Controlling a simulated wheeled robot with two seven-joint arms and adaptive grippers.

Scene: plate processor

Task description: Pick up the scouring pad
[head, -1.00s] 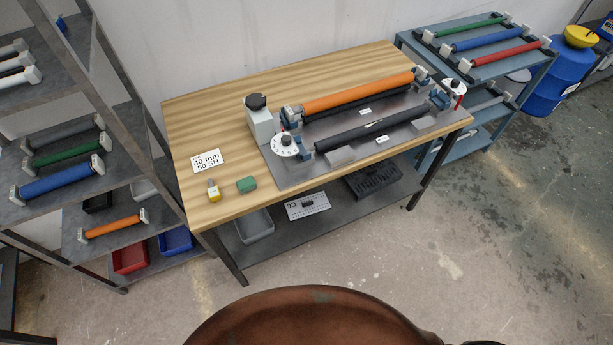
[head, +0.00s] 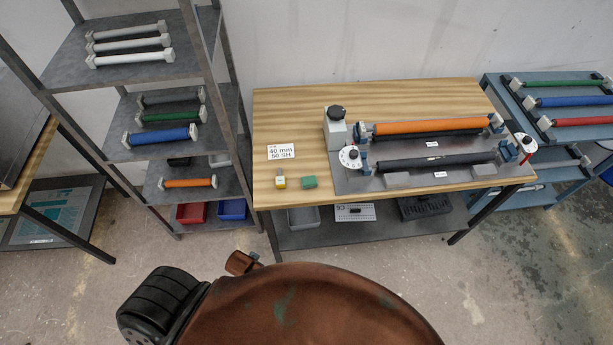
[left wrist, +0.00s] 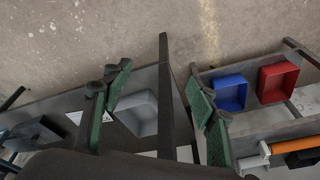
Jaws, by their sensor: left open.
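The scouring pad, a small green block (head: 309,182), lies on the wooden table (head: 285,110) near its front left edge in the head view. A small yellow and grey item (head: 280,180) stands just left of it. My left gripper (left wrist: 160,90) shows in the left wrist view, its green-padded fingers spread wide with nothing between them. That view looks down at shelves and floor, and the pad is not seen there. Neither gripper shows in the head view.
A roller machine (head: 425,165) fills the table's right part; a "40 mm 50 SH" card (head: 281,152) lies behind the pad. A shelf rack (head: 185,60) with rollers stands left. A blue cart (head: 540,100) stands right. Red (left wrist: 277,82) and blue (left wrist: 229,92) bins show in the wrist view.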

